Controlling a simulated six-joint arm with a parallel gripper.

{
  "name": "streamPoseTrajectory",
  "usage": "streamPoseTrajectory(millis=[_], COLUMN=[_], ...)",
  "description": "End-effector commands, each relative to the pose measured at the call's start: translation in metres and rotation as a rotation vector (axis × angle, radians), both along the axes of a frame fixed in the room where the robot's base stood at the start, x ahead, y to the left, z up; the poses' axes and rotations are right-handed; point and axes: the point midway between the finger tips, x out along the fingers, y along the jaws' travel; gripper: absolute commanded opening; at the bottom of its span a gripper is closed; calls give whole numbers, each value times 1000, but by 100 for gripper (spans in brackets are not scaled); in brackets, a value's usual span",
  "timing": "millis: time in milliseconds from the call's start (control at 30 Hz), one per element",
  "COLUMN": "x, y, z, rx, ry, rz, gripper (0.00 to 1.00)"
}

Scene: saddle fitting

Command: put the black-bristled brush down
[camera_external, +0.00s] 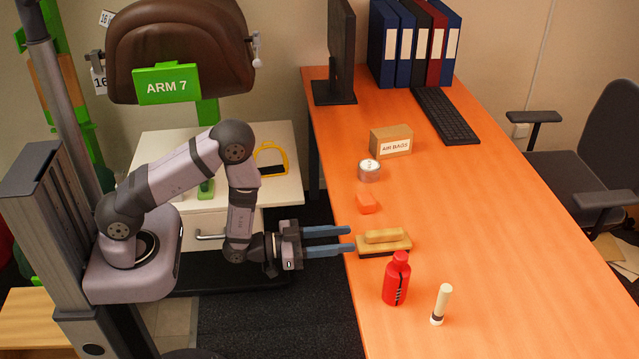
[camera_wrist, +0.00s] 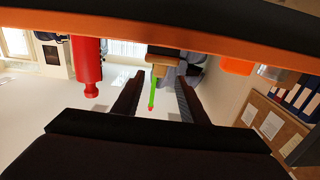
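The brush (camera_external: 384,244) lies on the orange table near its left edge, with a tan wooden handle and a dark strip along its underside. In the wrist view, which looks upside down, the brush (camera_wrist: 161,60) shows beyond and between my fingers. My gripper (camera_external: 351,239) is open, its two blue fingers pointing right at the brush from the table's edge. A visible gap separates the fingertips from the brush, and nothing is held between them. The fingers also show apart in the wrist view (camera_wrist: 160,80).
A red bottle (camera_external: 396,279) stands just in front of the brush, with a pale tube (camera_external: 440,304) to its right. Behind the brush are an orange block (camera_external: 366,203), a silver can (camera_external: 369,171) and an air bags box (camera_external: 391,140). The table's right side is clear.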

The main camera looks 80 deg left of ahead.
Motion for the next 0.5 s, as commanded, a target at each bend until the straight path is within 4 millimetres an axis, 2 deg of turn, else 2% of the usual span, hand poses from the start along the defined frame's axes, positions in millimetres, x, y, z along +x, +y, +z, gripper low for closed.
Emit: streamPoseTrajectory(millis=[133, 367, 500], x=[-7, -8, -8], y=[0, 0, 11], z=[0, 1, 0], rx=[0, 0, -33], ry=[0, -1, 31], rz=[0, 0, 38], gripper=[39, 39, 39])
